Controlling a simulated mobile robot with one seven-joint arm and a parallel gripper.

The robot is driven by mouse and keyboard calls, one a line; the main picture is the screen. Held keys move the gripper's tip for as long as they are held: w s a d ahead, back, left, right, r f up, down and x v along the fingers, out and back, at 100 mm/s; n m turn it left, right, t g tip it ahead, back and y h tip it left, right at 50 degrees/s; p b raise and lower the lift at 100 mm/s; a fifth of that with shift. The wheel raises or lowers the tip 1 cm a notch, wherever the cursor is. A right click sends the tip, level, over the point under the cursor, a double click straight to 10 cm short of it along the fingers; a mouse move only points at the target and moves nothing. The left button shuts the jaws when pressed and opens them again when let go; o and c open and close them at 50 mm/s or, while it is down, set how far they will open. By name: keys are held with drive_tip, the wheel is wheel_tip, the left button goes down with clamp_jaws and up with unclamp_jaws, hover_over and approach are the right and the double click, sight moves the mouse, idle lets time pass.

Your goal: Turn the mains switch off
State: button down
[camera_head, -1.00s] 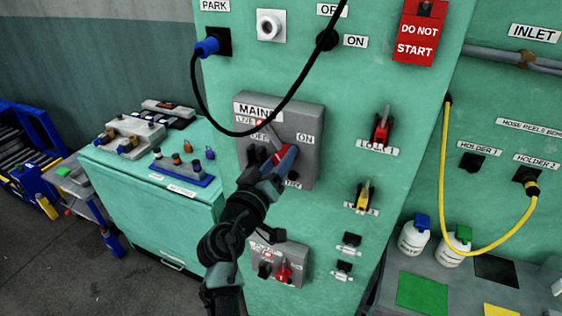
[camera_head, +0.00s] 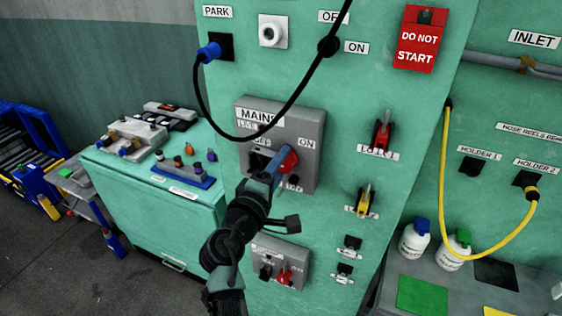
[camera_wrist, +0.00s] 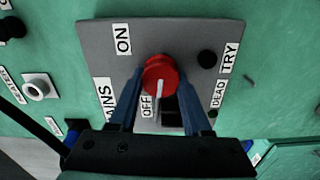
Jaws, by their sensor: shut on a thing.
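The mains switch is a red round knob (camera_wrist: 161,76) on a grey box (camera_head: 311,173) labelled MAINS, OFF and ON. My gripper (camera_head: 283,163) reaches it from below. In the wrist view, the blue fingers of my gripper (camera_wrist: 162,84) are shut on the knob, one on each side. The knob's white line points down in that view, toward the side of the OFF label (camera_wrist: 147,106) and away from the ON label (camera_wrist: 123,38). In the head view, my gripper partly hides the knob (camera_head: 289,158).
A smaller switch box (camera_head: 290,252) is below. Red (camera_head: 382,133) and yellow (camera_head: 364,201) handles stand to the right. A green cabinet with parts (camera_head: 150,215) is at left.

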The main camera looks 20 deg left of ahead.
drive_tip(key=shift+f+n, duration=0.1)
drive_tip(key=shift+n, duration=0.5)
drive_tip(key=shift+c, duration=1.7)
unclamp_jaws()
drive_tip(key=s+b, duration=0.2)
drive_tip(key=s, duration=1.1)
drive_tip(key=shift+a+b, duration=0.25)
drive_tip(key=shift+b, duration=0.1)
